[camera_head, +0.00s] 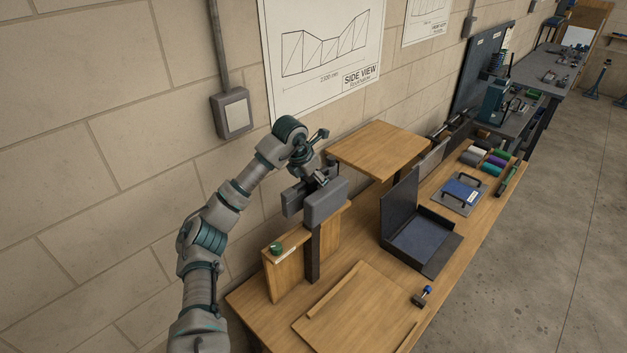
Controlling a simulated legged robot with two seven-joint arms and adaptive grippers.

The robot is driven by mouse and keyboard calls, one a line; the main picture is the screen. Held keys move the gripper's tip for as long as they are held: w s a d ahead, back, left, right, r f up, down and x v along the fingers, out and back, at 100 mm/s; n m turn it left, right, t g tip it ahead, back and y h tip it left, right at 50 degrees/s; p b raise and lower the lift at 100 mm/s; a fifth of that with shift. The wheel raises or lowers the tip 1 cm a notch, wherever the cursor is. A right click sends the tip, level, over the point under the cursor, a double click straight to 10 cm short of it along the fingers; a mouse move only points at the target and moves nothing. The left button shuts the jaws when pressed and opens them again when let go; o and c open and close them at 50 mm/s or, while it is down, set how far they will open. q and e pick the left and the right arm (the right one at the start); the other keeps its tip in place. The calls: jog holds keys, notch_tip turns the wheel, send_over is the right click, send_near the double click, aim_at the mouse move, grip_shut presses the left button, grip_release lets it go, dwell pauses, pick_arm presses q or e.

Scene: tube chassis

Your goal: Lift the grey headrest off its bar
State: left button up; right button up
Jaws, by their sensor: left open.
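The grey headrest (327,204) is a padded block at the top of a dark upright bar (313,258) on the wooden bench. A second grey part shows just behind and left of it; I cannot tell whether it belongs to the headrest. My left gripper (327,172) is open, pointing down at the headrest's top edge. The fingertips are small and partly hidden, so I cannot tell whether they touch it or straddle it. My right gripper is out of view.
Wooden panels (284,276) stand beside the bar, with a green knob (276,248) on top. A raised wooden shelf (380,148) is behind right. An open dark case (420,246), a blue-handled tool (422,297) and a wooden board (358,318) lie on the bench (473,255). The block wall is close behind.

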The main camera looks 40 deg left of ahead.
pick_arm(q)
jog(key=shift+w+a+f, duration=0.15)
jog(key=shift+a+f, duration=0.7)
jog(key=shift+a, duration=0.2)
jog(key=o, duration=0.4)
jog(key=shift+a, duration=0.1)
jog(key=shift+w+f, duration=0.1)
jog(key=shift+w, duration=0.05)
jog(key=c, duration=0.3)
jog(key=shift+d, duration=0.45)
jog(key=c, duration=0.7)
jog(key=shift+a+r, duration=0.25)
jog(key=shift+r, duration=0.15)
jog(key=shift+a+r, duration=0.1)
jog(key=shift+r, duration=0.6)
grip_shut()
jog(key=shift+w+a+r, duration=0.2)
jog(key=shift+w+r, duration=0.05)
jog(key=shift+r, duration=1.1)
jog(key=shift+d, duration=0.2)
